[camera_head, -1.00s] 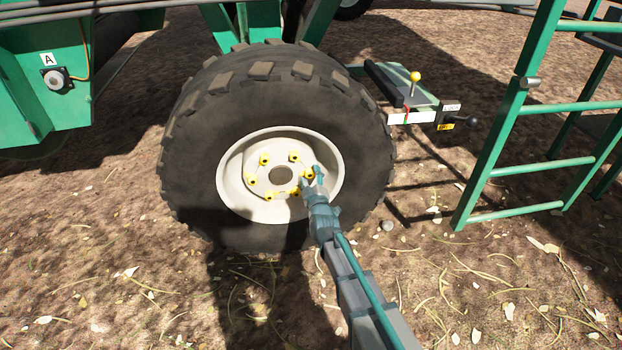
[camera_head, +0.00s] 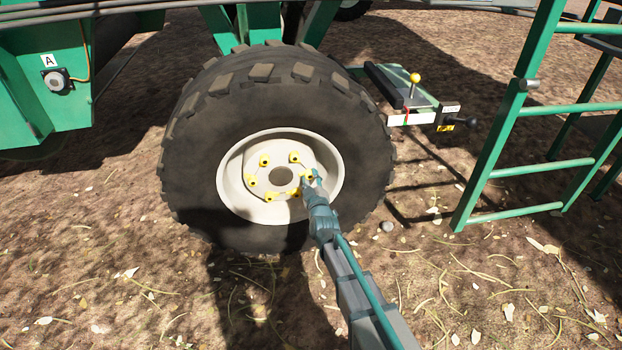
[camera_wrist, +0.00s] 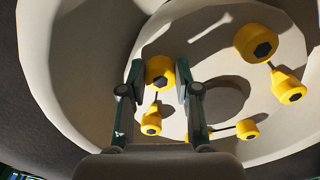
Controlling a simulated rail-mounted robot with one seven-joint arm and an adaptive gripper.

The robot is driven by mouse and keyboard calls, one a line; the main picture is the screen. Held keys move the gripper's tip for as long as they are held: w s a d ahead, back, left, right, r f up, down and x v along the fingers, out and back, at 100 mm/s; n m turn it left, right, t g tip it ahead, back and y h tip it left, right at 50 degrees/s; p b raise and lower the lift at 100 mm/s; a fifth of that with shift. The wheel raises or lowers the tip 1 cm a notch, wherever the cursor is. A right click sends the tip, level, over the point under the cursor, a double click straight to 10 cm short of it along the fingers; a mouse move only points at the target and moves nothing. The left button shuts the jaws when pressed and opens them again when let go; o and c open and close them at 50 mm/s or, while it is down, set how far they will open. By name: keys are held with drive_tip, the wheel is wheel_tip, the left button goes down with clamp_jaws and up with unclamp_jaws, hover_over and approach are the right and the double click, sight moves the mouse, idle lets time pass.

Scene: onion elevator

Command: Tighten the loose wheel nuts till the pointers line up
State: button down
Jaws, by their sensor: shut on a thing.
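The wheel (camera_head: 280,212) has a pale rim with yellow-capped nuts around a dark hub hole (camera_head: 281,176). Thin dark pointers run between some caps. My gripper (camera_head: 309,180) is at the right side of the nut ring. In the wrist view my gripper (camera_wrist: 159,77) has one finger on each side of a yellow nut (camera_wrist: 158,73) and is shut on it. A dark pointer runs from this nut toward a lower yellow cap (camera_wrist: 151,124). Another nut (camera_wrist: 256,43) has a pointer toward the cap (camera_wrist: 290,86). Exact pointer alignment is hard to judge.
The tire (camera_head: 275,105) surrounds the recessed rim. A green ladder (camera_head: 500,130) stands at the right. A drawbar part with a yellow-knobbed lever (camera_head: 415,78) is behind the wheel. A green panel marked A (camera_head: 49,60) is at the left. Ground in front is open.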

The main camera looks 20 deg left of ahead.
drive_tip(key=m, duration=0.3)
drive_tip(key=shift+a, duration=0.1)
drive_tip(key=m, duration=0.4)
drive_tip(key=shift+f, duration=0.1)
drive_tip(key=m+b, duration=0.2)
drive_tip(key=m, duration=0.3)
drive_tip(key=shift+s+a+m, duration=0.1)
drive_tip(key=shift+a+m, duration=0.05)
drive_tip(key=shift+m, duration=0.15)
drive_tip(key=c, duration=0.8)
unclamp_jaws()
